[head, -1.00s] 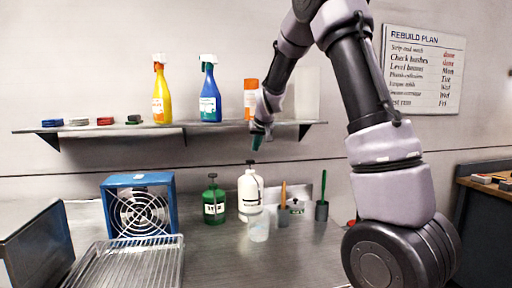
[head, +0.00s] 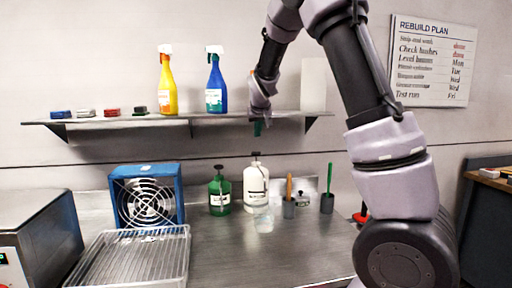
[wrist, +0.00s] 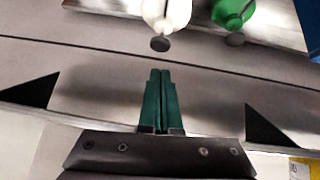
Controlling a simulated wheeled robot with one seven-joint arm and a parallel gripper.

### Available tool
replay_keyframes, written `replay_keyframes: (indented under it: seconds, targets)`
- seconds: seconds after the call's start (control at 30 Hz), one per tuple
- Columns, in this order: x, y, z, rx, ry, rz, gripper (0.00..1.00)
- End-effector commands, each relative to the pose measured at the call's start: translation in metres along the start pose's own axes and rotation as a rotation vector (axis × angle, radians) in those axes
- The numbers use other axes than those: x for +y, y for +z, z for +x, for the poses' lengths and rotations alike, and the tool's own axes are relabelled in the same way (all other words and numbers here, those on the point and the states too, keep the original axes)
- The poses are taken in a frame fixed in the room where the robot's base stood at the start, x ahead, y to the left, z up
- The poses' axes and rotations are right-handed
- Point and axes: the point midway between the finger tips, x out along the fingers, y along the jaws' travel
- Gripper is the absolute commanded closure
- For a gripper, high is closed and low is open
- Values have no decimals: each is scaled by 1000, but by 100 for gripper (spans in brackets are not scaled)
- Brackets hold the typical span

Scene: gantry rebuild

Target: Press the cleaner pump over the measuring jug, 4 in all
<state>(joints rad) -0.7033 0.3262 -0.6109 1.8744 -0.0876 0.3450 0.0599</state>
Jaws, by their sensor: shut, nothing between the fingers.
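A white pump bottle (head: 256,188) with a dark pump head stands on the steel bench, and a green pump bottle (head: 219,192) stands to its left. Their labels are too small to read. The clear measuring jug (head: 263,221) stands just in front of the white bottle. My gripper (head: 257,129) is shut and empty, in the air above the white bottle's pump head and apart from it. In the wrist view its green fingers (wrist: 160,98) are together, with the white bottle (wrist: 166,12) and green bottle (wrist: 232,12) beyond the tips. The jug is not visible there.
A wall shelf (head: 100,121) with spray bottles is close behind my gripper. A blue fan (head: 147,197) and wire rack (head: 135,260) are at left. The front bench is clear.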

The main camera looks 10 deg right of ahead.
Motion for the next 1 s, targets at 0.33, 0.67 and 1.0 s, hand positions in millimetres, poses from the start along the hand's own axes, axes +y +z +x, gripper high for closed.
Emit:
replay_keyframes:
  seconds: [0.33, 0.67, 1.0]
  targets:
    - [-1, -2, -2, 3, 9, -6, 100]
    - [1, -1, 23, 1, 12, -6, 100]
    - [1, -2, 82, 2, 10, -6, 100]
